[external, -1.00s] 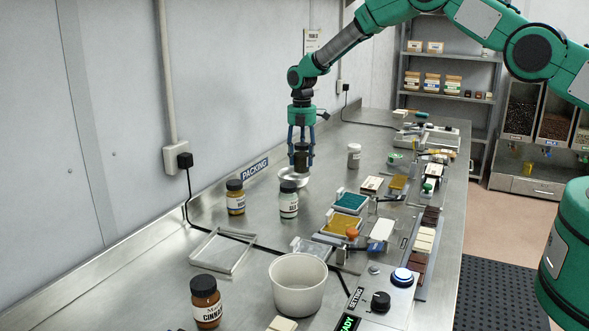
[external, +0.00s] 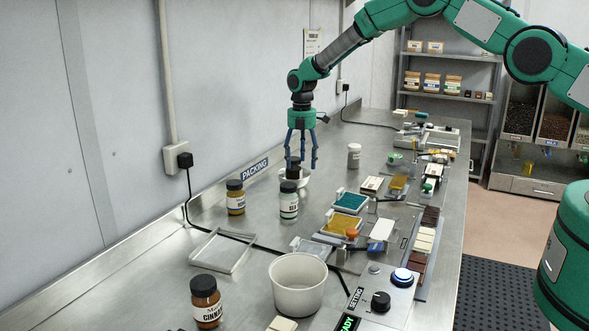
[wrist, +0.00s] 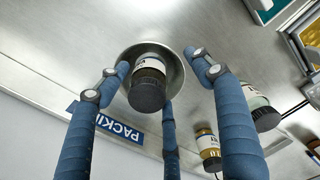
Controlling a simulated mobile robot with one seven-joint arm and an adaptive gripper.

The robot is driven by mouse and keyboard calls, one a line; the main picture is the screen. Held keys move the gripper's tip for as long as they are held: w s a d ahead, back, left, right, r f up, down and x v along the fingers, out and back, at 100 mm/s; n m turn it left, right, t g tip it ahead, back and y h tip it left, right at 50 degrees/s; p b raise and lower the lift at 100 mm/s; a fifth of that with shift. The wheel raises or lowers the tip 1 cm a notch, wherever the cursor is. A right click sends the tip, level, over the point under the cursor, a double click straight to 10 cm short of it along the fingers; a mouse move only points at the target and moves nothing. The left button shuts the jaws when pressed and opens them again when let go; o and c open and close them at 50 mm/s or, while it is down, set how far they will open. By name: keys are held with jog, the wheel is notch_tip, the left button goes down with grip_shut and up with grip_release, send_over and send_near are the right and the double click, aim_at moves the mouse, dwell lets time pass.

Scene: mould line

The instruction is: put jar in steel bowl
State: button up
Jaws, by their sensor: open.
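The jar (wrist: 147,93) has a black lid and a pale label. It is inside the steel bowl (wrist: 178,72), tilted or upright I cannot tell. In the external view the jar's dark lid (external: 293,172) shows above the white-looking bowl (external: 306,181), partly behind the fingers. My gripper (external: 301,164) is open just above the jar. In the wrist view its blue fingers are spread around the jar, with gaps between them and it.
A white tub (external: 297,285) and a cinnamon jar (external: 206,302) are nearer. The wall is close on the left.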

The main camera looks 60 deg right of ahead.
aim_at(301, 168)
jog(key=shift+r+p, duration=0.5)
jog(key=shift+r, duration=0.15)
notch_tip(301, 168, up, 12)
jog(key=b, duration=0.1)
jog(key=shift+b, duration=0.4)
dwell(0.4)
jog(key=shift+r, duration=0.1)
